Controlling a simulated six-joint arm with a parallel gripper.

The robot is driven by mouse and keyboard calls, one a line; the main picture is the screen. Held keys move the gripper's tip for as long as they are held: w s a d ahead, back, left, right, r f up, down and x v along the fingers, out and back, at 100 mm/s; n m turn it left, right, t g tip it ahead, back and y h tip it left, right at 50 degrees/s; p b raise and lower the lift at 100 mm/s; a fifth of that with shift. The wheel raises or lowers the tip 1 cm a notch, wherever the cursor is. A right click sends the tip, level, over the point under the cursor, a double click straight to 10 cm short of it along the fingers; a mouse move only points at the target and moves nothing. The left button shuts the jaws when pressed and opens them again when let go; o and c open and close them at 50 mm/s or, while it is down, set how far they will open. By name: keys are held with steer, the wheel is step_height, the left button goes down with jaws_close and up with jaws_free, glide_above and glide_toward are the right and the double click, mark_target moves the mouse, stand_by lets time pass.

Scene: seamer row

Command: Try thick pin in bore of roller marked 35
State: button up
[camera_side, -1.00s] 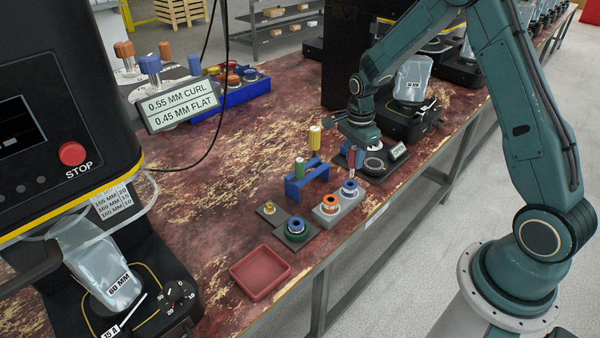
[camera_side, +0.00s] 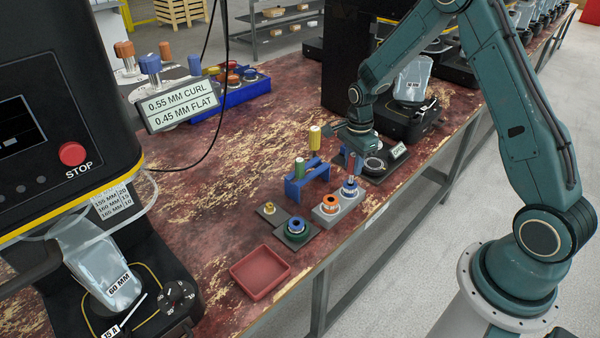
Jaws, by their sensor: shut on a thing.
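My gripper (camera_side: 354,154) points down over the right end of a light grey block (camera_side: 325,215). It is shut on a red pin (camera_side: 357,166), which is small and partly hidden by the fingers. A blue-topped roller (camera_side: 350,190) stands on the block just below the pin. I cannot tell whether the pin's tip is in the bore. An orange-topped roller (camera_side: 330,204) sits left of it on the same block. A blue and green roller (camera_side: 296,229) sits on a dark plate. No roller marking is readable. A blue stand (camera_side: 306,182) holds a green pin (camera_side: 300,167) and a yellow pin (camera_side: 314,138).
A red tray (camera_side: 260,273) lies empty near the table's front edge. A small brass piece (camera_side: 269,208) sits on a dark plate. Black machines flank the work. The table left of the stand is clear.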

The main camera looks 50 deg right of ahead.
steer(key=shift+f, duration=0.35)
stand_by(1.3)
steer(key=shift+r, duration=0.15)
steer(key=shift+r, duration=0.4)
steer(key=shift+r, duration=0.35)
steer(key=shift+r, duration=0.35)
steer(key=shift+r, duration=0.35)
steer(key=shift+r, duration=0.35)
steer(key=shift+r, duration=0.7)
